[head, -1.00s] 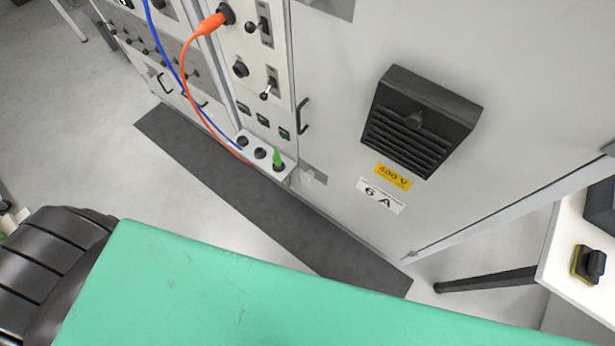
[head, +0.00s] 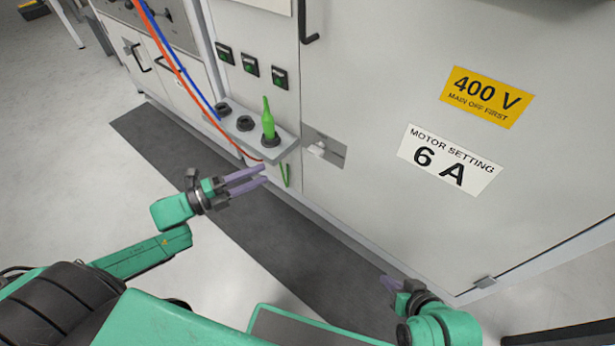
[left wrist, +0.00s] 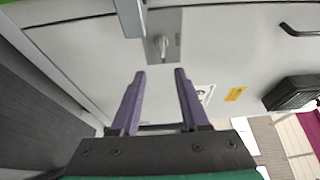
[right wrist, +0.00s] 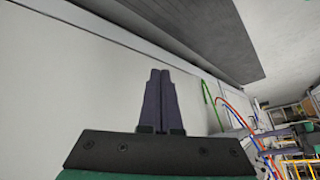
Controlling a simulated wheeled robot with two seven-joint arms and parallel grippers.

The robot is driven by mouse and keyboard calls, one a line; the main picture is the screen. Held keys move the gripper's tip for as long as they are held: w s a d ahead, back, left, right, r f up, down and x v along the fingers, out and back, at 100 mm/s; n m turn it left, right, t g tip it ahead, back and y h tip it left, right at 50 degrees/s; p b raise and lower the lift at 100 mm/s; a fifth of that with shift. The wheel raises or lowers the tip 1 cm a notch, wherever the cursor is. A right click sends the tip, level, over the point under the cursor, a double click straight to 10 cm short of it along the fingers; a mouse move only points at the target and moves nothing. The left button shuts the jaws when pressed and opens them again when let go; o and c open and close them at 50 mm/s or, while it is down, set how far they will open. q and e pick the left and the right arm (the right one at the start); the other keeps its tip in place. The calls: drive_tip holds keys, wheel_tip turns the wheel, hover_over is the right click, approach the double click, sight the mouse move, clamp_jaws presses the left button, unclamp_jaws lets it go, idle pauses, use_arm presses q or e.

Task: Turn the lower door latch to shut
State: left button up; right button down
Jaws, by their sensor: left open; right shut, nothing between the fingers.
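The lower door latch (head: 318,149) is a small pale knob on a grey plate, low on the cabinet door near its left edge. Whether it is turned open or shut, I cannot tell. It also shows in the left wrist view (left wrist: 161,45), ahead of the fingers and apart from them. My left gripper (head: 265,174) is open and empty, to the left of the latch and a little lower in the head view. My right gripper (head: 386,284) is shut and empty, lower right of the latch. In the right wrist view its fingers (right wrist: 160,72) are together before the pale door.
A grey ledge (head: 288,146) with sockets and a green plug (head: 267,122) juts out just left of the latch. Orange and blue cables (head: 180,75) hang further left. A black handle (head: 307,28) is above. A dark mat (head: 215,185) lies on the floor.

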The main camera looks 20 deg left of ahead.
use_arm(q)
drive_tip(key=b, duration=0.3)
approach(311, 153)
drive_tip(key=x, duration=0.4)
drive_tip(key=b+x, duration=0.1)
drive_tip(key=x, duration=0.4)
use_arm(e)
drive_tip(key=a+f+m+t+y, duration=0.1)
drive_tip(key=a+f+t+y, duration=0.1)
drive_tip(key=a+f+t, duration=0.1)
drive_tip(key=a+t, duration=0.1)
drive_tip(key=a, duration=0.1)
drive_tip(key=shift+w+a+f+t+y, duration=0.25)
drive_tip(key=shift+w+a+t+y, duration=0.05)
drive_tip(key=shift+a, duration=0.1)
use_arm(q)
drive_tip(key=shift+c, duration=0.3)
clamp_jaws()
